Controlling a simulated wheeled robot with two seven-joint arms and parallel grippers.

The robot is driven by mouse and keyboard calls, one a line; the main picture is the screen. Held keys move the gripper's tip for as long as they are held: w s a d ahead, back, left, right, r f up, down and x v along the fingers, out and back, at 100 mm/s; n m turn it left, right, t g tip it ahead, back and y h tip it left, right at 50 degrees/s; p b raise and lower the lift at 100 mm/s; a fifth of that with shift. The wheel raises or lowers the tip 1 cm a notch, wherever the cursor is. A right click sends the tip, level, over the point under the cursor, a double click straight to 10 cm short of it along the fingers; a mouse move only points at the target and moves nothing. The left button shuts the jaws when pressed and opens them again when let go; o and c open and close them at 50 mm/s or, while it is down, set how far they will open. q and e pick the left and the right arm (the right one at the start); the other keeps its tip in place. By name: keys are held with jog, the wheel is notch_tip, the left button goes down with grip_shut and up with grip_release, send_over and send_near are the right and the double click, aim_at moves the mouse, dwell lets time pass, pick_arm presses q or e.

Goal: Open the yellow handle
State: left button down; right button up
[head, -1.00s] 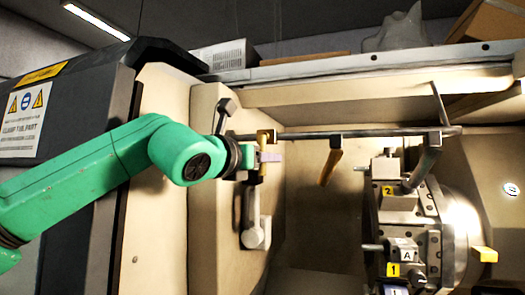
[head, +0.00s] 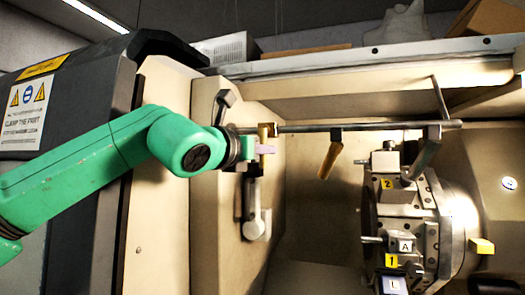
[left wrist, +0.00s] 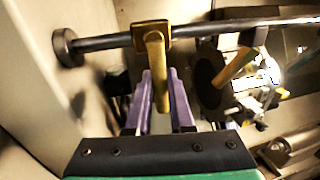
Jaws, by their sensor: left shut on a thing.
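The yellow handle (head: 264,133) hangs down from a collar on the long horizontal rod, near the rod's left end. It also shows in the left wrist view (left wrist: 154,62), with its lower part between two lilac fingers. My left gripper (head: 266,149) is shut on this handle; in the left wrist view (left wrist: 160,80) a finger stands on each side of it. A second, tan handle (head: 330,160) hangs from the same rod farther right, clear of the gripper. My right gripper is not in view.
The dark rod (head: 380,127) runs across the cell to a bracket at the right. The chuck (head: 405,225) with numbered jaws stands at the lower right. A grey lever (head: 256,218) hangs on the cream wall below my gripper.

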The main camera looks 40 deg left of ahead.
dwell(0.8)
pick_arm(q)
jog(key=shift+w+d+f+n+b, duration=0.1)
jog(key=shift+f+n+b, duration=0.2)
jog(key=shift+b, duration=0.5)
jog(key=n+b, duration=0.2)
jog(key=d+r+n+t+b, duration=0.1)
jog(key=n+b, duration=0.1)
jog(key=b, duration=0.1)
jog(key=d+n+b, duration=0.1)
jog(key=n+b, duration=0.1)
jog(key=b, duration=0.1)
jog(key=shift+w+d+r+n+y, duration=0.15)
jog(key=shift+w+r+n+y, duration=0.05)
jog(key=shift+w+n+y, duration=0.2)
jog(key=shift+r, duration=0.1)
jog(key=c, duration=0.8)
grip_release()
jog(key=shift+w, duration=0.25)
